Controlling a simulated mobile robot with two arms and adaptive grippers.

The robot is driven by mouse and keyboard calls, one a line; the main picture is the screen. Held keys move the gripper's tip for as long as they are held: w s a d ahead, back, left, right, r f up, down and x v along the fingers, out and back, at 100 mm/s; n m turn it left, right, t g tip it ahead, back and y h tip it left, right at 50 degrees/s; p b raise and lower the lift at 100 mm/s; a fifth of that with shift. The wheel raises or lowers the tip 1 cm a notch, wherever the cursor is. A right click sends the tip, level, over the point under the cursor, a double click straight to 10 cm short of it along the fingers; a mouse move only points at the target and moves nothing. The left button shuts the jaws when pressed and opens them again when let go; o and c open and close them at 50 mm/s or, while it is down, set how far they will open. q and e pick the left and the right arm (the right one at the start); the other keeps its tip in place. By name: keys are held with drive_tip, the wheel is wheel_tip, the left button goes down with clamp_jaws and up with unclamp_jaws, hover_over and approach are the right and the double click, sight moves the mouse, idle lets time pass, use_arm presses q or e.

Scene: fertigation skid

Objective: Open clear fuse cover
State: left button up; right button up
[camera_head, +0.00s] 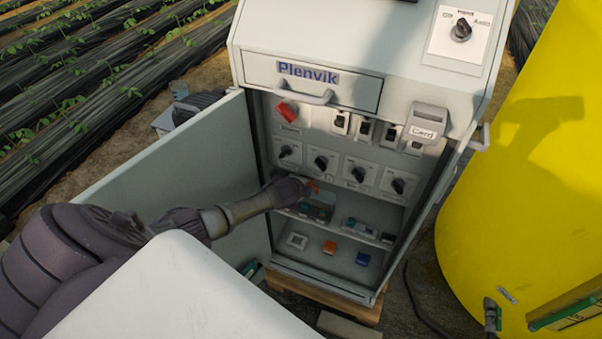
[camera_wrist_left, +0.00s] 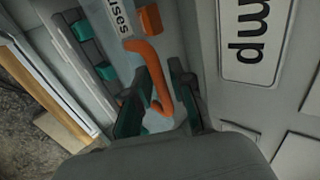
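The clear fuse cover (camera_head: 325,197) is on the lower shelf inside the open cabinet, partly hidden by my left gripper (camera_head: 301,188). In the left wrist view, its label (camera_wrist_left: 121,18) ends in "uses". An orange curved handle (camera_wrist_left: 157,78) reaches down from it; its orange also shows by my fingertips in the head view (camera_head: 313,186). In the left wrist view, my left gripper (camera_wrist_left: 157,105) has its two fingers apart, with the handle's end between them. The handle lies nearer the right finger; I cannot tell if it touches. My right gripper is not in view.
The cabinet door (camera_head: 180,165) stands open to the left, beside my left arm. A row of rotary knobs (camera_head: 358,174) sits above the shelf. Small modules, one orange (camera_head: 329,247) and one blue (camera_head: 363,259), sit below. A yellow tank (camera_head: 530,170) stands close on the right.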

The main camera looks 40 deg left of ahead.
use_arm(q)
drive_tip(key=v, duration=1.2)
drive_tip(key=shift+w, duration=0.15)
